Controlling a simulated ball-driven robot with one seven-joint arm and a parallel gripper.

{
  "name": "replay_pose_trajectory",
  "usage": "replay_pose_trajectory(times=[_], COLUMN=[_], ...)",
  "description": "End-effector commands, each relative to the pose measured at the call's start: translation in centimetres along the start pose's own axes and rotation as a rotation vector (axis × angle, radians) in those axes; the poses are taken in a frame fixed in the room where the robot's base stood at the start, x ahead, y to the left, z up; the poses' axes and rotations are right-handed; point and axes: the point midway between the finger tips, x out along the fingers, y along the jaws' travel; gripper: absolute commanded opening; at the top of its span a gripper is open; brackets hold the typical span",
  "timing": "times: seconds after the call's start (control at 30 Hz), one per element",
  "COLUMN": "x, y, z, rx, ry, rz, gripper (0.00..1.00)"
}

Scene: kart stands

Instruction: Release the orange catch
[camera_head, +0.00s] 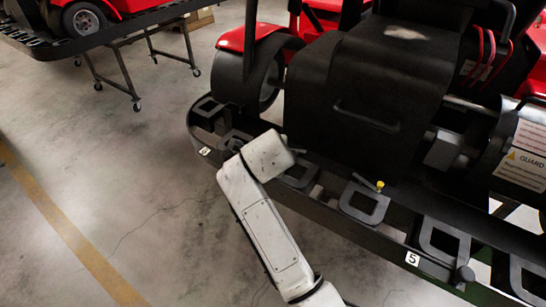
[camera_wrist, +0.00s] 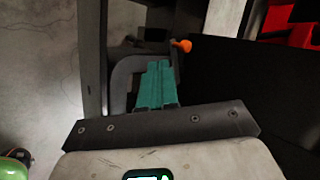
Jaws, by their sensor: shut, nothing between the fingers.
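The orange catch (camera_wrist: 181,45) shows in the wrist view as a small orange knob on a dark stem, just right of and beyond my fingertips. Its dark looped bracket (camera_wrist: 122,75) lies beside and partly under my fingers. My gripper (camera_wrist: 159,66) is shut and empty, its teal fingers side by side over the bracket. I see a gap in the picture between the fingertips and the orange knob; whether anything touches cannot be told. In the head view my arm hides both the gripper and the orange catch at the stand's edge.
The black kart stand (camera_head: 330,205) carries a red and black kart with several looped brackets along its rim. A yellow knob (camera_head: 380,184) sits on one bracket to the right. Open concrete floor lies to the left.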

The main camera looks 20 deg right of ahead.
Motion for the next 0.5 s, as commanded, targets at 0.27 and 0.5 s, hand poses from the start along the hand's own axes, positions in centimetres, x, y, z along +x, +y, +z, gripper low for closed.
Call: replay_pose_trajectory(times=[0.27, 0.5], x=[-3.4, -7.1], y=[0.0, 0.0], z=[0.5, 1.0], rx=[0.001, 0.0], ry=[-0.004, -0.005], rz=[-0.003, -0.004], gripper=[0.0, 0.0])
